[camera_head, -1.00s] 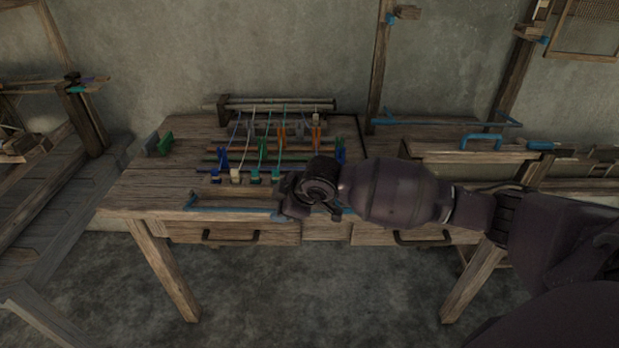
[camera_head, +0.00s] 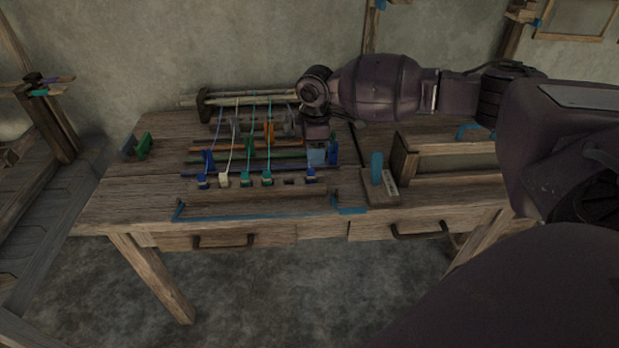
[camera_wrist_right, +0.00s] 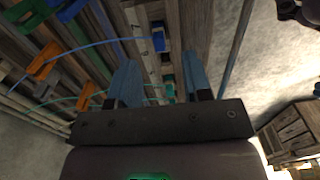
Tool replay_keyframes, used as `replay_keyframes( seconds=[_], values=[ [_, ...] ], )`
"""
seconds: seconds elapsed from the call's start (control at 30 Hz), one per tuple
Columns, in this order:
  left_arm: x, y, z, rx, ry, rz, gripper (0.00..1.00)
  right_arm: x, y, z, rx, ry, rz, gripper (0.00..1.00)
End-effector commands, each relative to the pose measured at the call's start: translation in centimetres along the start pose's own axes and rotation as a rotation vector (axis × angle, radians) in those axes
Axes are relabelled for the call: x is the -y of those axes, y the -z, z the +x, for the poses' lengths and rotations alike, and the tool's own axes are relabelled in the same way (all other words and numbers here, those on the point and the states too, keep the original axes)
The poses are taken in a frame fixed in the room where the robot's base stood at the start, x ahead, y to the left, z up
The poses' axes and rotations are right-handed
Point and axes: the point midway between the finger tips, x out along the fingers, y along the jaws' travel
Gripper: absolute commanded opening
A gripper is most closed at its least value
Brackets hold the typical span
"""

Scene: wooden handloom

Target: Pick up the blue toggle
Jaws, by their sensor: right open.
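A small blue toggle (camera_head: 311,175) stands at the right end of the front row of the loom on the table. My right gripper (camera_head: 317,154) is open and empty, pointing down just behind and above the right-hand blue toggle. In the right wrist view its two light-blue fingers (camera_wrist_right: 161,80) are spread apart. My left gripper is not in view.
Blue clips (camera_head: 333,152), orange clips (camera_head: 269,132) and threads stand behind the front row. A wooden block with a blue upright (camera_head: 377,168) sits right of the loom. Green blocks (camera_head: 143,145) lie at the left. The table's left front is clear.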

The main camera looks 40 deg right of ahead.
Motion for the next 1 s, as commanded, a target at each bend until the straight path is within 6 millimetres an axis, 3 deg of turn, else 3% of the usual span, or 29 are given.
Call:
replay_keyframes(
  seconds=[0.1, 0.3, 0.63, 0.9, 1.0],
  values=[
    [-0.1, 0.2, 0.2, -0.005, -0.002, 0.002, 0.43, 0.0, 0.0, 1.8, 0.0, 0.003, 0.0, 0.45],
    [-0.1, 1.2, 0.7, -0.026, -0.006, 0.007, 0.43, -0.1, 0.1, 2.7, 0.0, 0.001, 0.001, 0.45],
    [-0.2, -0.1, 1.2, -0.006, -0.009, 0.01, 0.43, -0.2, 0.5, 6.9, 0.001, 0.002, 0.001, 0.45],
    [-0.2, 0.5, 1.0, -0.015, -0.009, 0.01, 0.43, -0.2, 0.5, 7.2, -0.002, -0.001, 0.001, 0.45],
    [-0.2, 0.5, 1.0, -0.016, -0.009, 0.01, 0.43, -0.2, 0.5, 7.2, -0.002, -0.001, 0.001, 0.32]
  ],
)
